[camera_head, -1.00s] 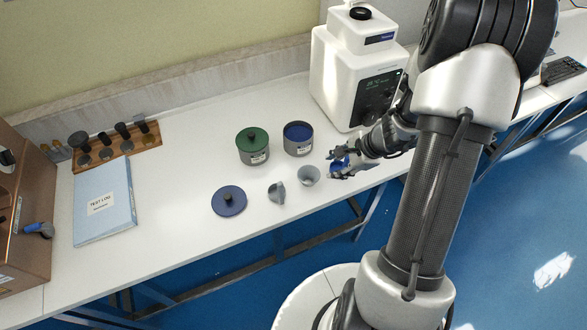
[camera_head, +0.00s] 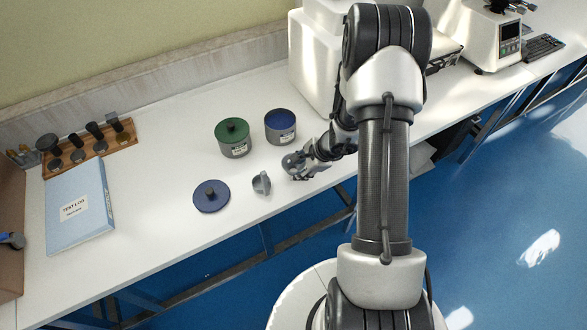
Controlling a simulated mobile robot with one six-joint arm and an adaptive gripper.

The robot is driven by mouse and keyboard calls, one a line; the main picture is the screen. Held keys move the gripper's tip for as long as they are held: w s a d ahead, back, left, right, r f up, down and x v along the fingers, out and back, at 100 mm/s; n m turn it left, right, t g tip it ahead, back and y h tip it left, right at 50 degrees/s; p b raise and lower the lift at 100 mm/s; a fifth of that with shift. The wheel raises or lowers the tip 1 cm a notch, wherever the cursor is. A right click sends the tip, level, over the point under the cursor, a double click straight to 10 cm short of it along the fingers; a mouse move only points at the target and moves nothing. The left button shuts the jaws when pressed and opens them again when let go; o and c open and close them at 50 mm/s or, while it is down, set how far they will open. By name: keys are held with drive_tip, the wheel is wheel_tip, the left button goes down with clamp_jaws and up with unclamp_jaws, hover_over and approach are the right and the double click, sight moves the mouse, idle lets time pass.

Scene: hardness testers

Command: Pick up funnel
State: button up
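My gripper (camera_head: 292,168) is low over the white bench, near its front edge and in front of the blue-topped jar. It covers the spot where a small grey cone-shaped cup, which looks like the funnel, stood in the earlier picture. I cannot make out the funnel apart from the fingers, nor whether they touch it. Whether the fingers are open or shut is too small to tell. A second small grey vessel (camera_head: 261,184) stands just left of my gripper, apart from it.
A green-lidded jar (camera_head: 233,140) and a blue-topped jar (camera_head: 281,127) stand behind. A round dark blue lid (camera_head: 211,197) lies to the left. Further left are a blue test log binder (camera_head: 79,212) and a wooden rack (camera_head: 88,150). A white machine (camera_head: 314,62) stands behind my arm.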

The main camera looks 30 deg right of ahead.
drive_tip(key=shift+w+a+f, duration=0.15)
drive_tip(key=shift+w+f, duration=0.15)
drive_tip(key=shift+f, duration=0.3)
drive_tip(key=shift+r, duration=0.1)
drive_tip(key=shift+c, duration=0.3)
clamp_jaws()
